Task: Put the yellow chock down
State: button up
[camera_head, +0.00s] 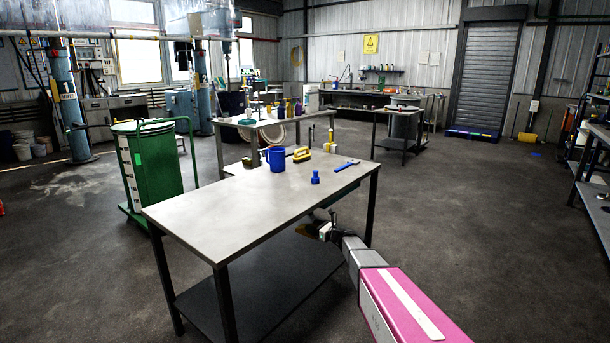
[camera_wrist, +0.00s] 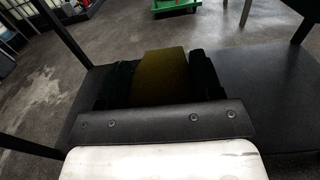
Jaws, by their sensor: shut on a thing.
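The yellow chock (camera_wrist: 160,77), dark olive-yellow in shadow, sits between the two dark fingers of my gripper (camera_wrist: 160,80) in the wrist view. The fingers press on its left and right sides. In the camera_head view my gripper (camera_head: 318,230) is low by the right side of the near table, under the tabletop (camera_head: 250,200) level and over the dark lower shelf (camera_head: 265,285). The shelf (camera_wrist: 265,95) also shows behind and around the chock in the wrist view. I cannot tell whether the chock touches the shelf.
Table legs (camera_head: 371,210) frame the shelf. A green drum cart (camera_head: 150,165) stands left.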

jog(key=s+d+r, duration=0.5)
jog(key=s, duration=0.5)
jog(key=s+d+r, duration=0.5)
jog(key=s+r, duration=0.1)
jog(key=s, duration=0.4)
jog(key=s+d+r, duration=0.5)
jog(key=s+r, duration=0.1)
jog(key=s, duration=0.5)
